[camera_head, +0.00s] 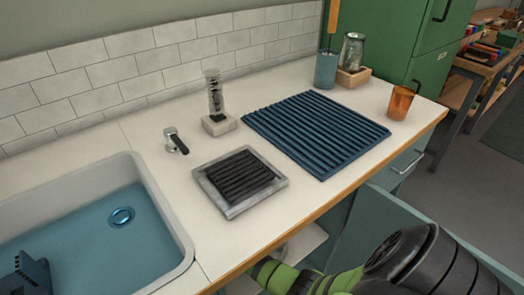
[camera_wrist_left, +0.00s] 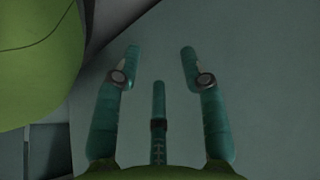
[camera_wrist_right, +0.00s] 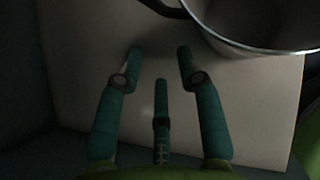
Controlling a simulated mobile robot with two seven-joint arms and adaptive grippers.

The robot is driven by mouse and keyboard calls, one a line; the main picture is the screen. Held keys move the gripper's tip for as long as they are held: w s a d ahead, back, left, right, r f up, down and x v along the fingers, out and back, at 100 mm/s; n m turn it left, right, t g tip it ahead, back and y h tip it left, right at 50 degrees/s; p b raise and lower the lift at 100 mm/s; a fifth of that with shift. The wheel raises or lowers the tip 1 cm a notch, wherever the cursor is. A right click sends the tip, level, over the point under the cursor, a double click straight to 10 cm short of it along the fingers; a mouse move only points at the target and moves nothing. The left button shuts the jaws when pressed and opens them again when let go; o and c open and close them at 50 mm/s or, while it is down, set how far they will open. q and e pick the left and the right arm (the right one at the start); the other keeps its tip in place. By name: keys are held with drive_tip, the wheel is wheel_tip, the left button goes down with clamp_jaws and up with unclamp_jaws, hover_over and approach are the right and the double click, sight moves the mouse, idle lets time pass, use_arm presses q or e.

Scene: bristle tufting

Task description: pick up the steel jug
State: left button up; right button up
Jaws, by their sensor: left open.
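A steel jug (camera_wrist_right: 255,25) with a shiny rim and dark interior stands at the top right of the right wrist view, on a pale shelf (camera_wrist_right: 250,115). A dark handle (camera_wrist_right: 166,8) shows at its left. In the head view, a small grey metal shape (camera_head: 281,250) shows inside the open cabinet, mostly hidden; I cannot tell if it is the jug. My right gripper (camera_wrist_right: 160,62) is open and empty, apart from the jug. My left gripper (camera_wrist_left: 157,62) is open and empty, facing a plain grey-green surface; it is outside the head view.
An open cabinet door (camera_head: 428,222) stands beside my right arm, below the counter edge. A sink (camera_head: 165,215) is at left.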

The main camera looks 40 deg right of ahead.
drive_tip(key=shift+g+h, duration=0.4)
drive_tip(key=shift+h, duration=0.3)
drive_tip(key=d+f+b, duration=0.1)
drive_tip(key=d, duration=0.1)
drive_tip(key=d+f+b, duration=0.1)
drive_tip(key=d, duration=0.1)
drive_tip(key=w+d+f+b, duration=0.1)
drive_tip(key=d, duration=0.2)
drive_tip(key=shift+w+d, duration=0.1)
drive_tip(key=shift+d, duration=0.05)
use_arm(q)
drive_tip(key=shift+s+d+n+g, duration=0.35)
drive_tip(key=shift+s+g, duration=0.15)
drive_tip(key=shift+g, duration=0.3)
use_arm(e)
clamp_jaws()
